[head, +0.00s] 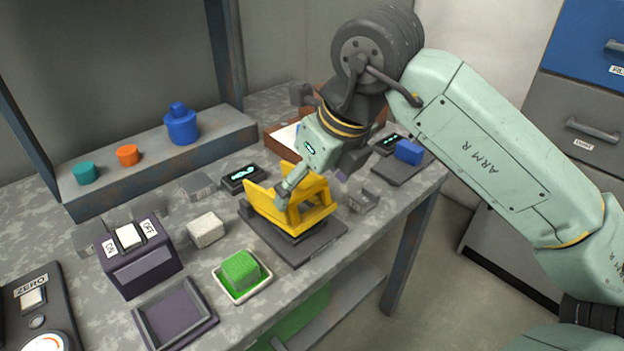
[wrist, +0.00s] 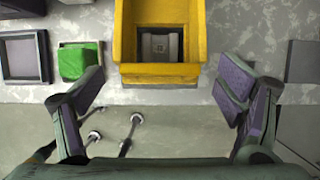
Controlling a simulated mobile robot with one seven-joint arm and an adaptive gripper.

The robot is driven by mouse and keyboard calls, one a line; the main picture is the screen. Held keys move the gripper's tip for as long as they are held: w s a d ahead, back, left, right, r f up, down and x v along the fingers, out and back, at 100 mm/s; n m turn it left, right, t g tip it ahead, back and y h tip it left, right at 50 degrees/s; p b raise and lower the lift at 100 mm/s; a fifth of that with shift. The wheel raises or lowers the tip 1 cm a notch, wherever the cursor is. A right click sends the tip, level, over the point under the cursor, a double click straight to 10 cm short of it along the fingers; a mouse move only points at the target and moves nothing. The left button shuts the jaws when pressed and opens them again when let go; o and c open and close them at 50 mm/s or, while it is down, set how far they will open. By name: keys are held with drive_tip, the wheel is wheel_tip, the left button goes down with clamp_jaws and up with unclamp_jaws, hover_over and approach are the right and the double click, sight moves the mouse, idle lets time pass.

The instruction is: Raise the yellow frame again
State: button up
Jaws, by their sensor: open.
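The yellow frame (head: 291,206) sits low over a dark base plate (head: 318,246) near the front edge of the bench. In the wrist view the yellow frame (wrist: 160,72) is at the top centre, and a grey fitting shows through its opening. My gripper (head: 290,185) is over the frame in the head view, partly hiding it. In the wrist view my gripper (wrist: 160,100) has its purple-padded fingers spread wide, one to each side of the frame's near edge, with nothing between them. I cannot tell whether a finger touches the frame.
A green block (head: 240,270) in a white dish and a purple tray (head: 175,314) lie left of the frame. An ON/OFF switch box (head: 138,255) stands farther left. A blue block (head: 409,152) on a dark plate is to the right. A raised shelf (head: 155,160) runs behind.

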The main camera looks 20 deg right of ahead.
drive_tip(key=shift+c, duration=0.6)
drive_tip(key=c, duration=1.6)
drive_tip(key=shift+w, duration=0.1)
